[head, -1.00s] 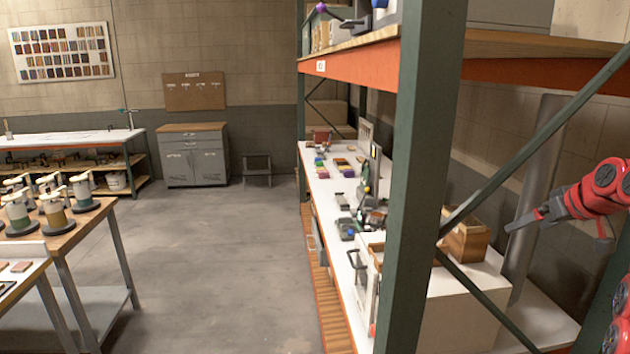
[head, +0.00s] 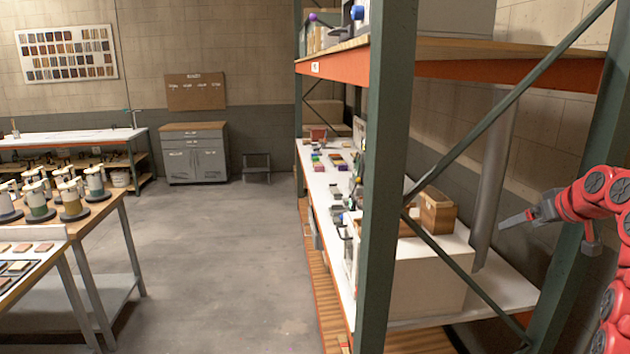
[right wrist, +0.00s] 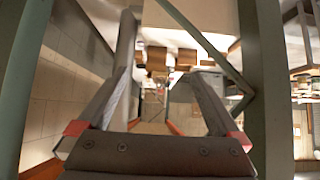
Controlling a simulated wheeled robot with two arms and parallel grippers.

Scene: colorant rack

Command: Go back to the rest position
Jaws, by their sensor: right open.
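My right gripper (head: 517,221) is at the right of the head view, on a raised red arm. It points left, in front of the rack's right part, and holds nothing. In the right wrist view its two grey fingers (right wrist: 165,75) are spread apart with nothing between them. The colorant rack's green post (head: 385,180) and diagonal brace (head: 500,117) stand close to the arm; I cannot tell the exact gap. My left gripper is not in view.
The rack's white shelf (head: 500,290) carries a wooden box (head: 437,212) and several small items. A wooden-topped table (head: 100,215) with several dispensers stands at left. A grey cabinet (head: 195,160) and step stool (head: 256,167) stand at the back. The grey floor (head: 220,260) between is clear.

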